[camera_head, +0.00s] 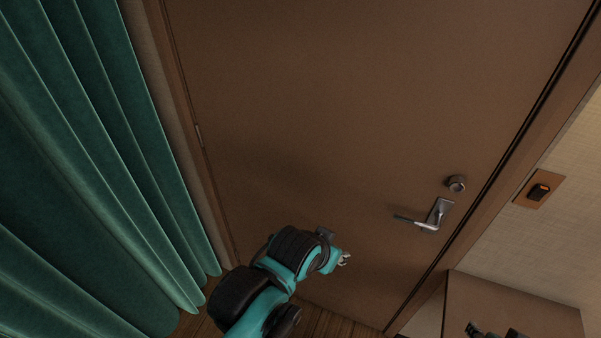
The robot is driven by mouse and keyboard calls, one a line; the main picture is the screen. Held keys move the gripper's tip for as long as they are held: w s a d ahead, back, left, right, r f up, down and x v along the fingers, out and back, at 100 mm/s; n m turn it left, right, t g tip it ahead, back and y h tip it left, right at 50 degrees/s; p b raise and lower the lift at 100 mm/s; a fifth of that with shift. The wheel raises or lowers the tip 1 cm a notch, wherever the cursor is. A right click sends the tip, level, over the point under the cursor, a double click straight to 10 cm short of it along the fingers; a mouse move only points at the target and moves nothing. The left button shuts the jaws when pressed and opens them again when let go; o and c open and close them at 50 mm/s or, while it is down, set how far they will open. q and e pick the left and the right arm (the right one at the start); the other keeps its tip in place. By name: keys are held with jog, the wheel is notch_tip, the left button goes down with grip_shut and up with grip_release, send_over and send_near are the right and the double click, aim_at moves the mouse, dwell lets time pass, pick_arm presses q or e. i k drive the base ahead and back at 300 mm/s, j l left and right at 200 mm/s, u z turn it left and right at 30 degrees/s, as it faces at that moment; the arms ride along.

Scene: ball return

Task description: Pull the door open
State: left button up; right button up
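The brown door (330,120) fills the middle of the view and looks closed in its frame. Its silver lever handle (425,220) sits near the right edge, with the lever pointing left. A round lock knob (456,183) is above it. My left gripper (345,259), on a teal and black arm, is low in front of the door, left of and below the handle and apart from it. Its fingertips are too small to tell open from shut. Dark parts at the bottom right edge may be my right gripper, mostly cut off; I cannot tell its state.
Green curtains (75,150) hang along the left side. A hinge (198,135) shows on the door's left edge. A wall switch plate (539,189) is right of the door. A brown cabinet (510,300) stands at the lower right. Wooden floor (330,323) shows below.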

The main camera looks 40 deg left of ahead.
aim_at(343, 118)
jog(key=u, duration=1.1)
